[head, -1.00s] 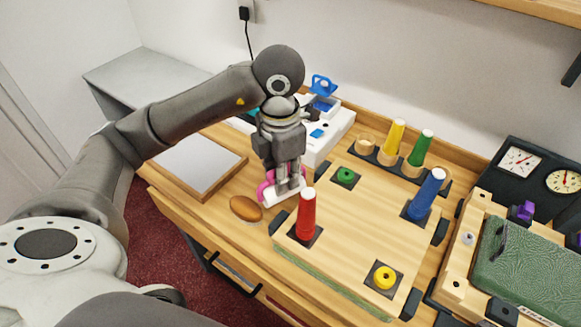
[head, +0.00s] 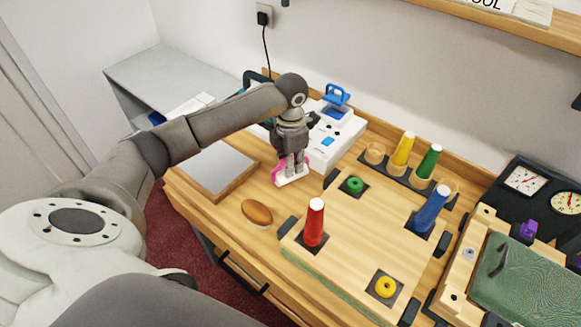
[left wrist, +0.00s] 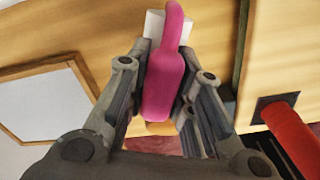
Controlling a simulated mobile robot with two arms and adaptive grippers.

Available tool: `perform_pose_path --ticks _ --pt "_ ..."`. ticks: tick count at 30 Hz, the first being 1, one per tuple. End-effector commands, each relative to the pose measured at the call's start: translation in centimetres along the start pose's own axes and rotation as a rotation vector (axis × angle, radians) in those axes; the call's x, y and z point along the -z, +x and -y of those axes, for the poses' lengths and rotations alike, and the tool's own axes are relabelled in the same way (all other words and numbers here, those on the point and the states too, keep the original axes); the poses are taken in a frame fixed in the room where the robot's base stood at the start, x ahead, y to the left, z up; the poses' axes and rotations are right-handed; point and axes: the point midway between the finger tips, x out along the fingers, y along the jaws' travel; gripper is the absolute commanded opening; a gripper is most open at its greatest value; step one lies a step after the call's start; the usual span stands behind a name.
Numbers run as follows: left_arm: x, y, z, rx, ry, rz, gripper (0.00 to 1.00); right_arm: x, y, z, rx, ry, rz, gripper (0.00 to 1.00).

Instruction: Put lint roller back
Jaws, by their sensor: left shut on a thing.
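The lint roller has a pink handle and a white roll; in the head view its white roll (head: 291,177) shows just below my left gripper (head: 290,171). In the left wrist view the pink handle of the lint roller (left wrist: 164,80) lies between the two fingers of my left gripper (left wrist: 160,110), which is shut on it. The gripper points down over the wooden counter, behind the brown brush (head: 257,212). I cannot tell whether the roller touches the counter. My right gripper is not in view.
A board with a red cone (head: 314,222), a blue cone (head: 431,207) and a yellow ring (head: 386,287) lies right of the roller. A grey panel (head: 214,168) lies left. A white device (head: 336,131) stands behind. A green cushion (head: 520,275) is far right.

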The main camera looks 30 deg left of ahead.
Motion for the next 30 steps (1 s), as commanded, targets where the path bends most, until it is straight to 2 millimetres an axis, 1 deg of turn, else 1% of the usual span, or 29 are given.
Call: perform_pose_path --ticks 4,6,9,12,19,22,23,24,27,28,30 --pt "-0.2 0.9 -0.6 0.001 -0.001 -0.003 0.03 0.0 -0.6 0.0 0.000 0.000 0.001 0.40" --pt "-0.1 1.8 -0.5 0.003 0.001 -0.005 0.03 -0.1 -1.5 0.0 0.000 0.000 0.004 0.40" --pt "-0.2 3.0 -0.5 0.002 0.000 -0.002 0.03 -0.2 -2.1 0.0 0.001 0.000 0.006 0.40" --pt "-0.2 3.7 -0.6 0.000 0.000 -0.001 0.03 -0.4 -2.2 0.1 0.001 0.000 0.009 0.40" --pt "-0.2 3.8 -0.6 -0.001 0.001 0.000 0.03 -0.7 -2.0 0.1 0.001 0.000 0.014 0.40" --pt "-0.2 4.2 -0.6 -0.001 0.000 0.000 0.03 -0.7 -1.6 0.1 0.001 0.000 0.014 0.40" --pt "-0.2 4.2 -0.6 -0.001 0.000 0.000 0.23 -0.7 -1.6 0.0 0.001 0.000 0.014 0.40" --pt "-0.2 4.1 -0.6 -0.001 0.000 0.000 0.28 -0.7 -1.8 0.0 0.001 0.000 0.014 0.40" --pt "-0.2 4.1 -0.6 -0.001 0.000 0.000 0.41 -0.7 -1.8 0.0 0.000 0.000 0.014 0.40" --pt "-0.2 4.1 -0.6 -0.001 0.000 0.000 0.43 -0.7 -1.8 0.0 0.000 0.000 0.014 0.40" --pt "-0.2 4.1 -0.5 -0.001 0.000 0.000 0.43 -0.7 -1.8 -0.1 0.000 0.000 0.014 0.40"
